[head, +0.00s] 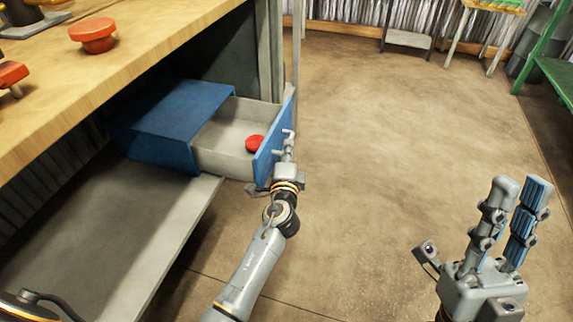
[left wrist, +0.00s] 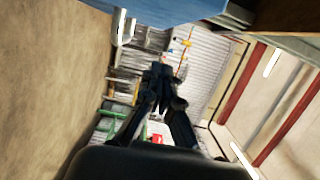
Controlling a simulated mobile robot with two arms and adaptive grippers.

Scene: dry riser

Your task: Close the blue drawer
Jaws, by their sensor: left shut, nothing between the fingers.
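The blue drawer stands open under the workbench; its blue front panel (head: 270,142) faces right and its grey tray (head: 225,128) shows behind it. A red round object (head: 255,143) lies in the tray. My left gripper (head: 287,150) is shut and empty, close to the outer face of the front panel near its handle; I cannot tell whether it touches. In the left wrist view, its dark fingers (left wrist: 160,85) are together, with a blue panel (left wrist: 175,8) and a pale handle (left wrist: 123,28) above. My right gripper (head: 517,187) is open and empty over the floor at right.
The wooden bench top (head: 140,55) carries red knob-like items (head: 93,35). A grey lower shelf (head: 90,225) lies under the drawer. The brown floor (head: 390,120) is clear on the right. A green rack (head: 555,70) stands at far right.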

